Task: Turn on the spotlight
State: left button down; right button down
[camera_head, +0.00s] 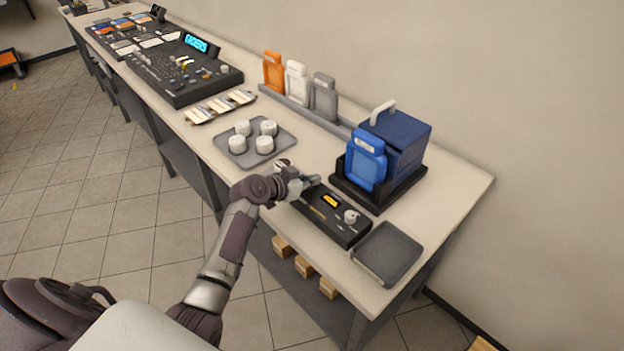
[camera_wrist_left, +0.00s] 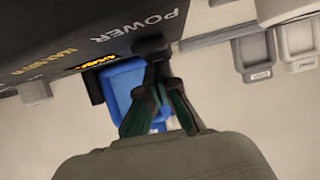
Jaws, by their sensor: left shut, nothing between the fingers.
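A black control box (camera_head: 338,230) lies on the table near its right end. It has a small lit amber display (camera_head: 331,201) and a pale knob (camera_head: 350,216). In the left wrist view the dark box (camera_wrist_left: 85,28) carries the label POWER, with a dark switch or knob (camera_wrist_left: 152,46) beside it. My left gripper (camera_head: 314,181) is at the far-left end of the box; its closed, empty fingertips (camera_wrist_left: 156,72) are right at that dark part, and I cannot tell whether they touch. No spotlight is recognisable. My right gripper is not in view.
A blue case (camera_head: 403,135) with a blue bottle-like item (camera_head: 366,160) stands in a black tray behind the box. A grey tray (camera_head: 387,253) lies to its right. A tray with several white rolls (camera_head: 238,146) and mixing consoles (camera_head: 185,75) are farther left.

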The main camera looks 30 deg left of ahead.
pick_arm(q)
jog(key=shift+r, duration=0.1)
jog(key=shift+w+r+g+p, duration=0.1)
jog(key=shift+g+p, duration=0.2)
jog(key=shift+p, duration=0.35)
jog(key=shift+d+f, duration=0.1)
jog(key=shift+f, duration=0.3)
jog(key=shift+s+a, duration=0.3)
jog(key=shift+s, duration=0.45)
